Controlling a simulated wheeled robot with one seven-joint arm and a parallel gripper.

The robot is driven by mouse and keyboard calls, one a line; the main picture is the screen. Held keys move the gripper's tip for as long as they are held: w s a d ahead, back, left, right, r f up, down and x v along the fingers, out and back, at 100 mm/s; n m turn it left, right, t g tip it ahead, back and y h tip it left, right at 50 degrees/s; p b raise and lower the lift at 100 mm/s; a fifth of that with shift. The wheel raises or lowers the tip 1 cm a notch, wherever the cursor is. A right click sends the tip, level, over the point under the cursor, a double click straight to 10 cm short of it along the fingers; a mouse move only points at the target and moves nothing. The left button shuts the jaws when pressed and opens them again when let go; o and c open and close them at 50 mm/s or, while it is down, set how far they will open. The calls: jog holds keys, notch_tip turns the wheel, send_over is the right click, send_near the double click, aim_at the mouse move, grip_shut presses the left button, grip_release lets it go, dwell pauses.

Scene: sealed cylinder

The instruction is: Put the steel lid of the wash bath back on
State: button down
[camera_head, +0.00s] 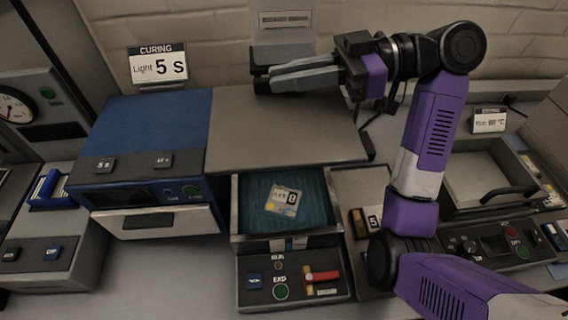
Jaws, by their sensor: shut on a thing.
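My gripper (265,82) is at the upper middle with its grey fingers pointing left. It is shut at a dark piece by the back edge of a wide, flat grey panel, which looks like the steel lid (285,135). The contact itself is partly hidden by the fingers. The panel lies level behind an open teal-lined compartment (257,220), which holds a small card marked 8 (284,200). I cannot tell whether this compartment or the framed grey box (480,178) on the right, with a dark handle (510,193), is the wash bath.
A blue curing unit (155,125) stands left of the panel, under a sign reading Curing Light 5 s (158,66). A labelled grey upright (283,22) stands behind my gripper.

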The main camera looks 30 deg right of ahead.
notch_tip(320, 180, down, 19)
jog(key=shift+s+r+p, duration=0.1)
jog(key=shift+r+p, duration=0.05)
jog(key=shift+p, duration=0.9)
jog(key=c, duration=1.4)
grip_release()
jog(key=shift+c, duration=0.2)
jog(key=shift+r, duration=0.2)
jog(key=v, duration=0.6)
jog(key=shift+d+f+b, duration=0.2)
jog(key=shift+d+b, duration=0.05)
jog(key=shift+b, duration=0.05)
jog(key=shift+s+d, duration=0.3)
jog(key=shift+d, duration=0.1)
